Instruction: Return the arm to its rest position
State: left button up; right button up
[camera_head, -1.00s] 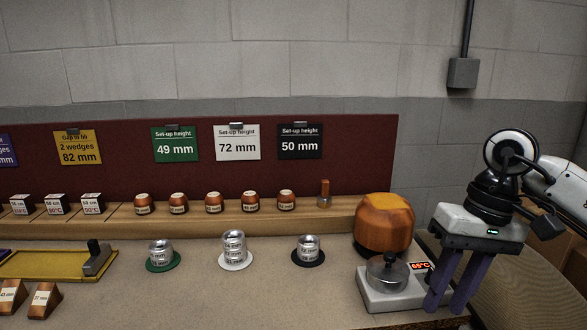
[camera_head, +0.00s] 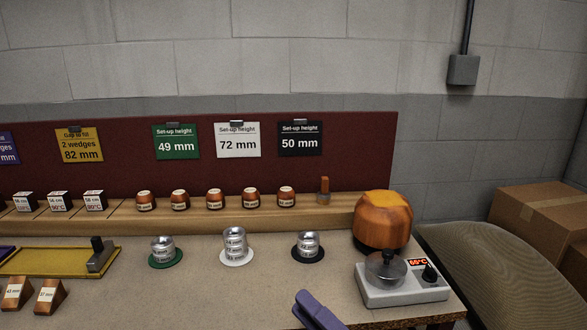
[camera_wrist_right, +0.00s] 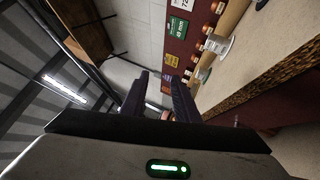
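My right gripper (camera_head: 312,305) shows at the bottom edge of the head view, as purple fingers in front of the table's near edge. In the right wrist view its two purple fingers (camera_wrist_right: 157,82) stand apart with nothing held between them. The rest of the right arm is out of the head view. My left gripper is not in view.
A heater with a lit display (camera_head: 402,285) stands at the table's right end, near a wooden hat block (camera_head: 383,220). Metal discs sit stacked on green (camera_head: 165,259), white (camera_head: 237,255) and black (camera_head: 308,254) mats. Boxes (camera_head: 540,220) stand at right.

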jog(key=s+d+f+m+h, duration=0.2)
jog(key=d+f+m+h, duration=0.25)
jog(key=f+m, duration=0.45)
jog(key=s+d+f+m+h, duration=0.35)
jog(key=f+m+h, duration=0.25)
jog(key=f+m, duration=0.3)
jog(key=s+d+f+m+g+h, duration=0.1)
jog(key=s+d+f+m+g, duration=0.1)
jog(key=s+f, duration=0.4)
jog(key=s+d+f+m+g+h, duration=0.2)
jog(key=s+d+f+m+g, duration=0.1)
jog(key=s+f+m, duration=0.4)
jog(key=shift+s+g+p, duration=0.15)
jog(key=shift+g+p, duration=0.15)
jog(key=shift+g, duration=0.3)
jog(key=shift+f, duration=0.1)
